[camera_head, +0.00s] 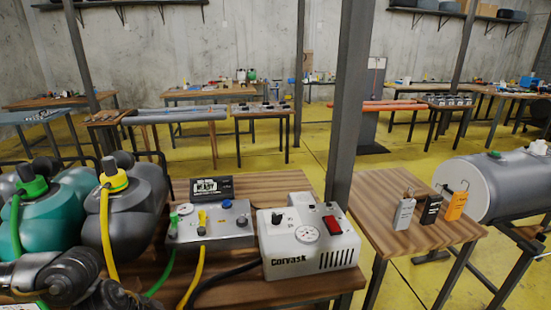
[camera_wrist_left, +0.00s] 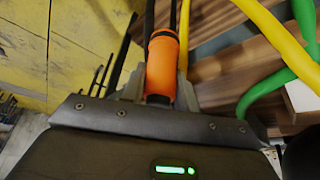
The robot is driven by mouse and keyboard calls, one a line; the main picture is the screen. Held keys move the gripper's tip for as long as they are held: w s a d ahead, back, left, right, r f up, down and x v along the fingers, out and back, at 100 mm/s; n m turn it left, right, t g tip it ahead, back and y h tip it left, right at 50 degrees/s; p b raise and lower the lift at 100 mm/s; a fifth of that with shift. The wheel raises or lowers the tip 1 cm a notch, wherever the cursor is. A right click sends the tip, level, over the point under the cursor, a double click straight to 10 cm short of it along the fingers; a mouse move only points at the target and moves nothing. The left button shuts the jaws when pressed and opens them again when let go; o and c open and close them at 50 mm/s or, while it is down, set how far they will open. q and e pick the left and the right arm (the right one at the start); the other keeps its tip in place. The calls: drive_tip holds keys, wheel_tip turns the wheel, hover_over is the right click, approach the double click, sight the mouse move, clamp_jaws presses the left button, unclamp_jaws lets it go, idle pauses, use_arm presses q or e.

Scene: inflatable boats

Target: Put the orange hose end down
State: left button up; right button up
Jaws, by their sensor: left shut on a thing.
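The orange hose end (camera_wrist_left: 161,68) is an orange cylinder with a black hose running up from it in the left wrist view. My left gripper (camera_wrist_left: 160,86) is shut on it, one grey finger on each side. In the head view, part of my left arm shows at the bottom left; its fingertips and the orange hose end cannot be made out there. My right gripper is not in view.
A wooden table holds a white Corvask box (camera_head: 308,240) and a grey control box (camera_head: 212,222) with yellow and green hoses. Green (camera_head: 40,212) and grey (camera_head: 135,205) inflatable boats stand left. A side table (camera_head: 395,215) holds several small tagged items.

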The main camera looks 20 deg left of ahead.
use_arm(q)
drive_tip(key=w+d+r+m, duration=0.2)
drive_tip(key=w+d+r, duration=0.3)
drive_tip(key=d, duration=0.2)
drive_tip(key=w+d+r+m+g+h, duration=0.1)
drive_tip(key=w+d+r+m, duration=0.2)
drive_tip(key=w+d+r, duration=0.2)
drive_tip(key=shift+w+d+r+g+h, duration=0.3)
drive_tip(key=shift+w+d, duration=0.15)
drive_tip(key=shift+d, duration=0.9)
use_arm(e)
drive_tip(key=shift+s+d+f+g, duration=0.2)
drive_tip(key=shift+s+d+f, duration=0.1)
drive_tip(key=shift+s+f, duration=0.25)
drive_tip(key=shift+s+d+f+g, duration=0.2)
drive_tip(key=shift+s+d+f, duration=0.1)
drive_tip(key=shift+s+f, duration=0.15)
